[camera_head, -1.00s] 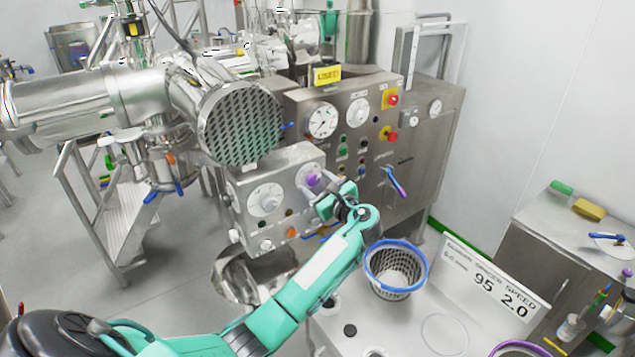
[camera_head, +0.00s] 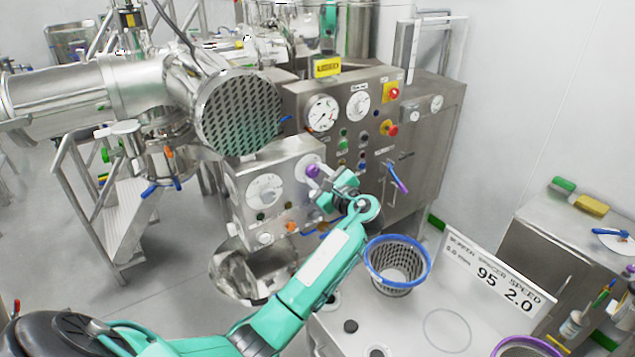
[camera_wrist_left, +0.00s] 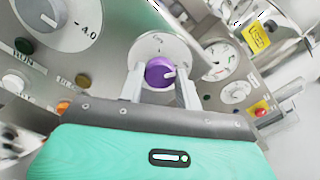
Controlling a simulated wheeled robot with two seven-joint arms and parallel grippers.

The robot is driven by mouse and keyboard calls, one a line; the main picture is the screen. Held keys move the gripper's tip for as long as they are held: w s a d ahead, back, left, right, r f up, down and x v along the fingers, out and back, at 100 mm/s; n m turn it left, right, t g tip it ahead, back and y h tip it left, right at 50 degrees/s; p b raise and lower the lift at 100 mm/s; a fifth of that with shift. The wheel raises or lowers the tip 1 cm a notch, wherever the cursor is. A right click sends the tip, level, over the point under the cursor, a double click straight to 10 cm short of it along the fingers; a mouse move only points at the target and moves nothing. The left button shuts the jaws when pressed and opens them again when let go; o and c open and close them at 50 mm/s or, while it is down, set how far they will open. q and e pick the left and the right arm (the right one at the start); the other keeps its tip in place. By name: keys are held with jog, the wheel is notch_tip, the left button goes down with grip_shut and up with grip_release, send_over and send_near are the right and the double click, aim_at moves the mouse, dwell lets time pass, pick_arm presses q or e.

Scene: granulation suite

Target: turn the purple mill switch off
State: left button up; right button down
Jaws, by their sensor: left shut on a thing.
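The purple mill switch (camera_head: 313,170) is a round knob on a pale dial plate, on the front of the small steel control box. In the left wrist view the purple knob (camera_wrist_left: 160,72) sits between the two fingers, with a light pointer mark on its face. My left gripper (camera_head: 323,177) is at the switch, and in the left wrist view its fingers (camera_wrist_left: 160,82) are shut on the knob from both sides. The gripper partly covers the dial plate (camera_wrist_left: 163,46). My right gripper is not in view.
A larger dial (camera_head: 265,190) and small buttons share the box. A taller panel (camera_head: 370,100) with gauges and red stop knobs stands behind. A steel bowl (camera_head: 245,285) is below. A blue-rimmed basket (camera_head: 398,245) and a sign (camera_head: 497,280) stand on the white table.

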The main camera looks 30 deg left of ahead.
pick_arm(q)
jog(key=n+b, duration=0.4)
jog(key=b, duration=0.1)
jog(key=n+b, duration=0.4)
jog(key=b, duration=0.1)
jog(key=n+b, duration=0.5)
jog(key=shift+f+b, duration=0.3)
jog(key=shift+b, duration=0.1)
jog(key=shift+r+n+b, duration=0.15)
jog(key=shift+n+b, duration=0.9)
jog(key=shift+n, duration=0.05)
jog(key=o, duration=1)
jog(key=shift+r, duration=0.1)
jog(key=b+v, duration=0.3)
jog(key=v, duration=1.1)
jog(key=shift+b, duration=0.35)
